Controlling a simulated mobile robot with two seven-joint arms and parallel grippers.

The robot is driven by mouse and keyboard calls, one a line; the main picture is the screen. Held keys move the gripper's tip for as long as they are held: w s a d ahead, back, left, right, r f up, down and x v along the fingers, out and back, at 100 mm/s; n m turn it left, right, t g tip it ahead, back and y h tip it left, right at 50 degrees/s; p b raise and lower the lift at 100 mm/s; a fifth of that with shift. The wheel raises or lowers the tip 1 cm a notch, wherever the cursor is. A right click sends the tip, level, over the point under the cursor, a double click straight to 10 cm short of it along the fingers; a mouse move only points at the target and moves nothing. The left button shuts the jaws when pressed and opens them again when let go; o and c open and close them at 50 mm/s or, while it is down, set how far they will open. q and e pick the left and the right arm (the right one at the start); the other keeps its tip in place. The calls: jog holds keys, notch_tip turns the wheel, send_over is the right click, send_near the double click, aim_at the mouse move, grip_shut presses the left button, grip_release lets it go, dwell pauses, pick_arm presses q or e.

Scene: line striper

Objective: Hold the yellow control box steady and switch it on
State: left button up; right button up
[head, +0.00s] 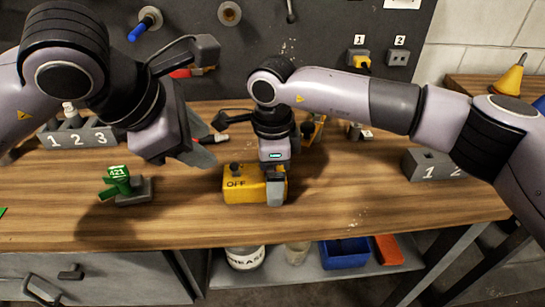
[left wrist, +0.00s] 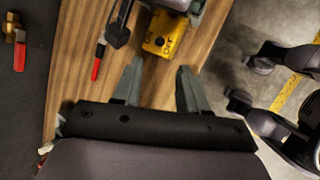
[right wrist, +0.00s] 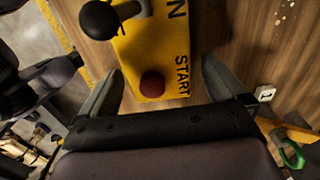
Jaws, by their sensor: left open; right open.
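The yellow control box (head: 240,185), marked OFF, sits on the wooden bench in the middle of the head view. A black-knobbed lever (right wrist: 101,19) stands on it, and a red button (right wrist: 152,84) is beside the word START. My right gripper (head: 273,190) is open and low over the box's right end. In the right wrist view its fingers (right wrist: 162,66) are on either side of the button end, with a gap on the right. My left gripper (head: 207,148) is open and empty, above and left of the box. The left wrist view shows the box (left wrist: 160,46) beyond its open fingers (left wrist: 160,64).
A red-handled tool (head: 215,138) lies behind the box. A green item marked 421 (head: 120,184) stands to the left. Numbered grey blocks (head: 72,136) (head: 432,165) are at both sides. The bench in front of the box is clear up to its edge.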

jog(key=shift+f, duration=0.65)
